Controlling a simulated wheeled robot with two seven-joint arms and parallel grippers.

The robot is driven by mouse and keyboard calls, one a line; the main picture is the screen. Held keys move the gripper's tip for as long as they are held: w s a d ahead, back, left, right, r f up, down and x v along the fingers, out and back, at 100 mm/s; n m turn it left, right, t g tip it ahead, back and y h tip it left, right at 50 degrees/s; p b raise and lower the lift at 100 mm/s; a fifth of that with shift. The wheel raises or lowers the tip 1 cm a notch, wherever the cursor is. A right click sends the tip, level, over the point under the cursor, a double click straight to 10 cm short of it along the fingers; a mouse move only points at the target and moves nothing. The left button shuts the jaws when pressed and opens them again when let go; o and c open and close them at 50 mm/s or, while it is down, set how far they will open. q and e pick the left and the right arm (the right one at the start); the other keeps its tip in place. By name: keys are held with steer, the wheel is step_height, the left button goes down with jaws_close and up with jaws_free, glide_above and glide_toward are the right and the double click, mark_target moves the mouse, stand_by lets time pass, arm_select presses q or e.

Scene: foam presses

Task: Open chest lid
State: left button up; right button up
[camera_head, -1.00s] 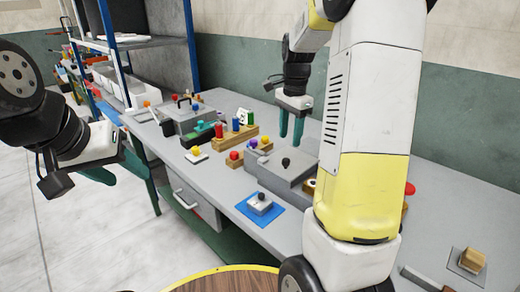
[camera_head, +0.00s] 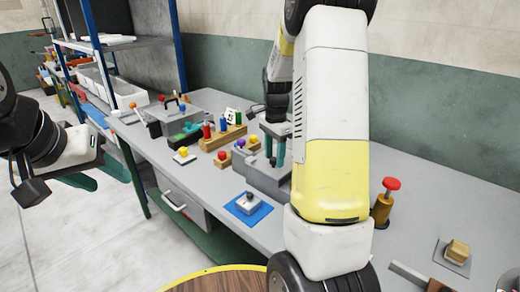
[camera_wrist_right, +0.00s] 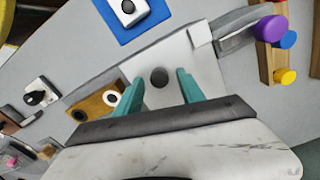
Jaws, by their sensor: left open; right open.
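The grey chest (camera_head: 262,177) stands on the workbench, its lid down, partly hidden behind my right arm. In the right wrist view its pale lid (camera_wrist_right: 185,62) carries a round dark knob (camera_wrist_right: 159,77). My right gripper (camera_head: 275,160) is open and points down over the lid. In the right wrist view its two teal fingers (camera_wrist_right: 160,92) lie to either side of the knob; I cannot tell whether they touch it. My left gripper (camera_head: 97,172) is open and empty, away from the bench at the left.
A blue mat (camera_head: 248,208) with a small grey block lies in front of the chest. A wooden block with coloured pegs (camera_head: 222,138) and a grey toolbox (camera_head: 180,118) stand behind it. A red-topped press (camera_head: 383,203) is right of my arm.

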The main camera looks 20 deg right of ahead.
jaws_close()
stand_by(1.3)
